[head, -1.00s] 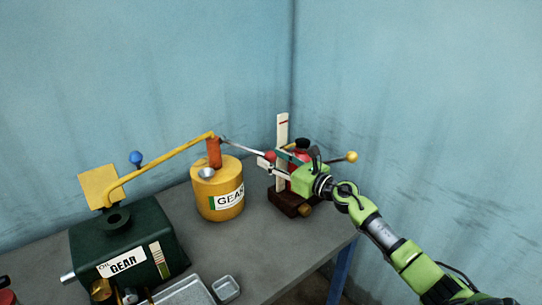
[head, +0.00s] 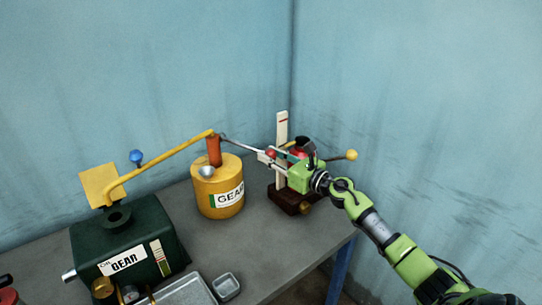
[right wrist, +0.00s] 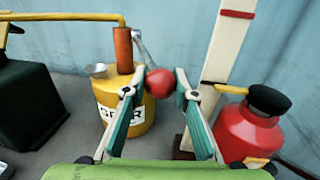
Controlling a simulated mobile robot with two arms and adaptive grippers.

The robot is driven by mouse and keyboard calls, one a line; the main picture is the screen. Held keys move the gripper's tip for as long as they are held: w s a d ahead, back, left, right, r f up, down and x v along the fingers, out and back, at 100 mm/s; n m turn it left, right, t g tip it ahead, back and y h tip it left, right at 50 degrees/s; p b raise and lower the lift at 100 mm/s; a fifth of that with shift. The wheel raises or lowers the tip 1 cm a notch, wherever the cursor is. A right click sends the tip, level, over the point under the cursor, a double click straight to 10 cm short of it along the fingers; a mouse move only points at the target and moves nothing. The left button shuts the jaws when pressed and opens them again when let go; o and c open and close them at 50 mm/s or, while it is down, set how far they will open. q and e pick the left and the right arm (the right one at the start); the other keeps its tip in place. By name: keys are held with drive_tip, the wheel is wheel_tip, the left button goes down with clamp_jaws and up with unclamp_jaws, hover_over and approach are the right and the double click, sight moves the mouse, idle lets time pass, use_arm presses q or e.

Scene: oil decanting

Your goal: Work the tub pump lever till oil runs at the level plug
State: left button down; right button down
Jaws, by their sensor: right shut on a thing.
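The yellow tub (head: 206,197), labelled GEAR, stands mid-table with an orange pump body (head: 214,150) on top. A thin steel lever (head: 240,145) runs right from the pump to a red knob (right wrist: 158,84). My right gripper (head: 269,156) is shut on this knob; in the right wrist view the knob sits between the fingertips. A yellow pipe (head: 165,160) runs from the pump to above the dark green gear case (head: 150,228). A brass fitting (head: 102,288) is low on the case front; no oil flow can be made out. My left gripper is out of view.
A red container with a black cap (right wrist: 268,99) stands just right of my gripper, near a white upright post (right wrist: 230,45). A brown base (head: 285,200) is below. A metal tray (head: 190,293) and small dish (head: 226,286) lie in front. Blue walls close the back.

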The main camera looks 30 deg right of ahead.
drive_tip(key=shift+d+r+p, duration=0.15)
drive_tip(key=shift+r+p, duration=0.5)
drive_tip(key=shift+r, duration=0.85)
drive_tip(key=r+p, duration=0.2)
drive_tip(key=w+r+p, duration=0.1)
drive_tip(key=r, duration=0.2)
drive_tip(key=r+p, duration=0.2)
drive_tip(key=shift+w+a+r+p, duration=0.15)
drive_tip(key=shift+a+r+p, duration=0.1)
drive_tip(key=shift+a+p, duration=0.05)
drive_tip(key=shift+w+a+r+p, duration=0.2)
drive_tip(key=shift+w+r+p, duration=0.1)
drive_tip(key=shift+r, duration=0.1)
drive_tip(key=shift+w+a+r+p, duration=0.15)
drive_tip(key=shift+r+p, duration=0.15)
drive_tip(key=shift+r, duration=0.1)
drive_tip(key=c, duration=1.6)
unclamp_jaws()
drive_tip(key=shift+f, duration=0.1)
drive_tip(key=shift+c, duration=0.2)
drive_tip(key=shift+a+f, duration=0.1)
drive_tip(key=shift+f, duration=0.15)
